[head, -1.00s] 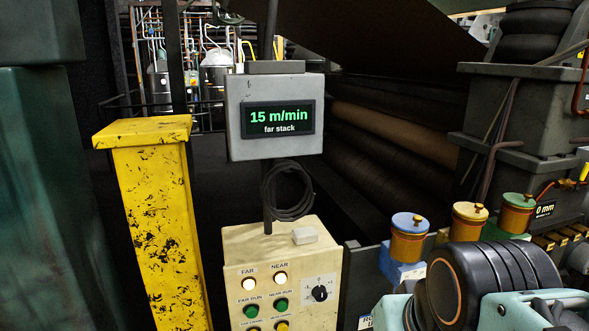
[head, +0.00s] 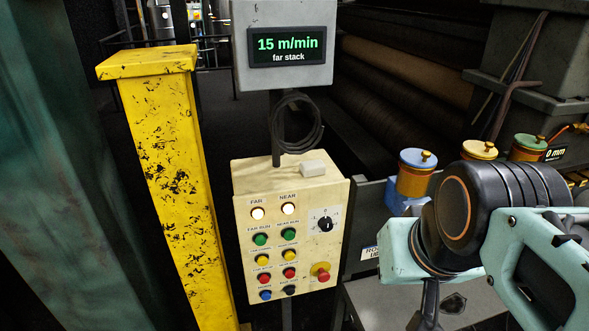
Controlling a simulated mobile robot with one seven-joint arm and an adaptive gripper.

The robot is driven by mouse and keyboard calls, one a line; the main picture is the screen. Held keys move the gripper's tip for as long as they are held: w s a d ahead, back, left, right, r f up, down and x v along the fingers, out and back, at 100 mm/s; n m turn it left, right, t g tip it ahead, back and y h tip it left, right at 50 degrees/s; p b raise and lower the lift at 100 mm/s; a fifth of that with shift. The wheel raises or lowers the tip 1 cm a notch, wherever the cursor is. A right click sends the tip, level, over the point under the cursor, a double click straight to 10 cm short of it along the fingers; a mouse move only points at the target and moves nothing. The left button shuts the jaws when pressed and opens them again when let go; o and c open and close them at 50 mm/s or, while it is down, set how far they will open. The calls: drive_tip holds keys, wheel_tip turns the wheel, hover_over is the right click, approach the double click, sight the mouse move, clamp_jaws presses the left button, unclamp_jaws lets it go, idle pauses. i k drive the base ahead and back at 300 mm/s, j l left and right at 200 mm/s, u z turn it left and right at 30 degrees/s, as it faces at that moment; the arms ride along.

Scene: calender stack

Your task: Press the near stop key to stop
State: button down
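The control box (head: 240,195) is a cream panel standing in the middle of the head view, its face toward me. It has a FAR column on the left and a NEAR column on the right. The near column has a lit white lamp (head: 288,208), a green near run key (head: 289,235), a yellow key (head: 290,256), a red key (head: 290,273) and a dark key (head: 289,290). The lower labels are too small to read surely. My arm is at the right, apart from the box. I cannot make out my gripper's fingers.
A grey display (head: 290,45) above the box reads "15 m/min, far stack". A yellow post (head: 165,160) stands left of the box. A red mushroom button (head: 322,276) and black dial (head: 325,224) are on the box's right side. Pots, one blue-topped (head: 417,172), stand behind my arm.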

sight(290, 274)
drive_tip(key=u, duration=0.55)
drive_tip(key=j+z, duration=0.15)
drive_tip(key=j, duration=0.25)
drive_tip(key=k+j+z, duration=0.15)
drive_tip(key=j, duration=0.2)
drive_tip(key=k+j+z, duration=0.2)
drive_tip(key=j, duration=0.2)
drive_tip(key=j+z, duration=0.15)
drive_tip(key=j, duration=0.2)
drive_tip(key=i+l, duration=0.3)
drive_tip(key=l, duration=0.2)
